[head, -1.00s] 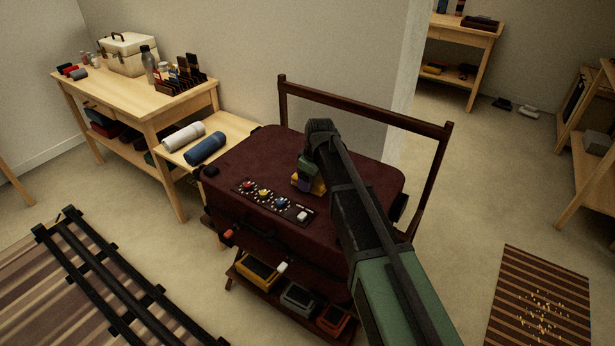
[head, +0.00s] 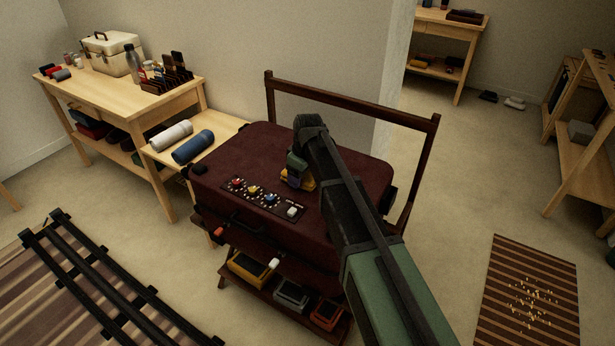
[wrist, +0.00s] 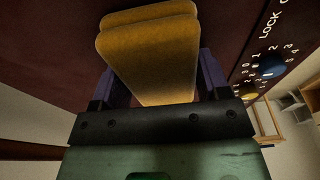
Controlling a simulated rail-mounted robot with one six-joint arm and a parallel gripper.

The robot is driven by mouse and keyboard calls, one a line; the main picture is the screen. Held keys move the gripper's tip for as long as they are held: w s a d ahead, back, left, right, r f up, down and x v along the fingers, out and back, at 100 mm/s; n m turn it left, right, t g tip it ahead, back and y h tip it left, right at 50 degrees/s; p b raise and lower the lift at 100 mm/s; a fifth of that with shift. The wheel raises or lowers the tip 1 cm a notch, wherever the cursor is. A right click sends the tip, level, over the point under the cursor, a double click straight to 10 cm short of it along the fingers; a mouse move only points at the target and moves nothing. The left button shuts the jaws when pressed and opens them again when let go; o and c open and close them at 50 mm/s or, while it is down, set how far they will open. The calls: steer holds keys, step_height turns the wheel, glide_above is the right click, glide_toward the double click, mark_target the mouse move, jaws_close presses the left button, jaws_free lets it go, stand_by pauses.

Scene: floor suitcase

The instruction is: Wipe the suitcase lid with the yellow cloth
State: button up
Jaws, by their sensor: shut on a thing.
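The dark red suitcase (head: 262,150) lies flat on a wooden stand, its lid facing up. The yellow cloth (head: 311,184) is at the middle of the lid, mostly hidden by my gripper in the head view. In the wrist view the cloth (wrist: 155,50) is a folded yellow pad between the two fingers. My gripper (wrist: 155,85) is shut on it and points down at the lid. The cloth looks to be at or very near the lid surface; I cannot tell if it touches. My gripper (head: 300,180) also shows in the head view.
A lock panel with coloured dials (head: 262,195) lies on the lid's front part, left of the cloth. A wooden rail (head: 350,101) rises behind the suitcase. White (head: 171,135) and blue (head: 193,147) rolls lie on a shelf to the left. The lid's left and back areas are clear.

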mark_target(271, 169)
steer(key=shift+w+a, duration=1.1)
steer(key=shift+a, duration=0.35)
steer(key=shift+w+a, duration=1.05)
steer(key=shift+a, duration=0.4)
steer(key=shift+w+a, duration=1.1)
steer(key=shift+a, duration=0.35)
step_height(271, 169, up, 6)
steer(key=p, duration=0.6)
step_height(271, 169, up, 3)
steer(key=p, duration=0.3)
steer(key=shift+d, duration=0.1)
